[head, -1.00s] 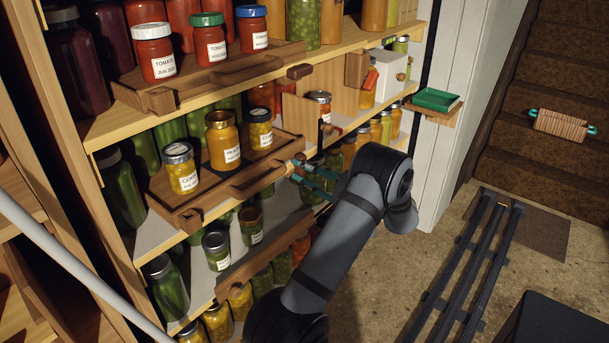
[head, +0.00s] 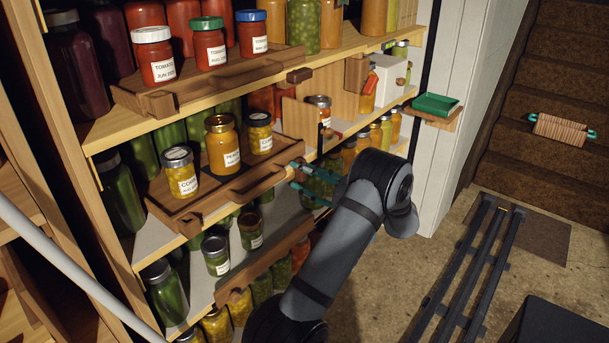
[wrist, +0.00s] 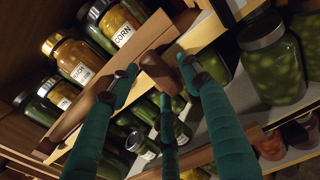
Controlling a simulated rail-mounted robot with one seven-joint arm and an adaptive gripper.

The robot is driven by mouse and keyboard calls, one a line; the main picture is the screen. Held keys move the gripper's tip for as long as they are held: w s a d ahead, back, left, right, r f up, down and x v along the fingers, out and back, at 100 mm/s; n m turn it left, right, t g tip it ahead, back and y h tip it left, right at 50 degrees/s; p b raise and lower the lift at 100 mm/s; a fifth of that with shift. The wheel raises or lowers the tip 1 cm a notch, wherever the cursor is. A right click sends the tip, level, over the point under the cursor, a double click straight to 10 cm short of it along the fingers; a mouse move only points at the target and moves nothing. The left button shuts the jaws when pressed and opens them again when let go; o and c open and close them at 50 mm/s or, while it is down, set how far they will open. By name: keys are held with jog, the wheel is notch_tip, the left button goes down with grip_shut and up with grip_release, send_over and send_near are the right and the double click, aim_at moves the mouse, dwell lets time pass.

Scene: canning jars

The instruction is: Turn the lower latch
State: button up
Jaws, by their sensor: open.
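The lower latch (wrist: 160,72) is a reddish-brown wooden block at the front edge of the middle shelf, beside the tray's right end. In the wrist view it sits between the teal fingertips of my gripper (wrist: 156,66). The fingers are apart, with one on each side of the block and a third below. I cannot tell whether any finger touches it. In the head view my gripper (head: 296,177) is at the same shelf edge, and its fingers partly hide the latch. The upper latch (head: 299,75), a similar block, is on the shelf edge above.
A wooden tray (head: 198,208) with a front handle holds corn and peach jars left of my gripper. A lower tray (head: 262,262) is below. A large green jar (wrist: 270,62) stands at right in the wrist view.

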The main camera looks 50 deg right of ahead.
jog(key=shift+s, duration=0.1)
jog(key=s, duration=1.2)
jog(key=shift+a, duration=0.2)
jog(key=shift+w, duration=0.15)
jog(key=w, duration=1.1)
jog(key=shift+w+d, duration=0.2)
jog(key=shift+w, duration=0.2)
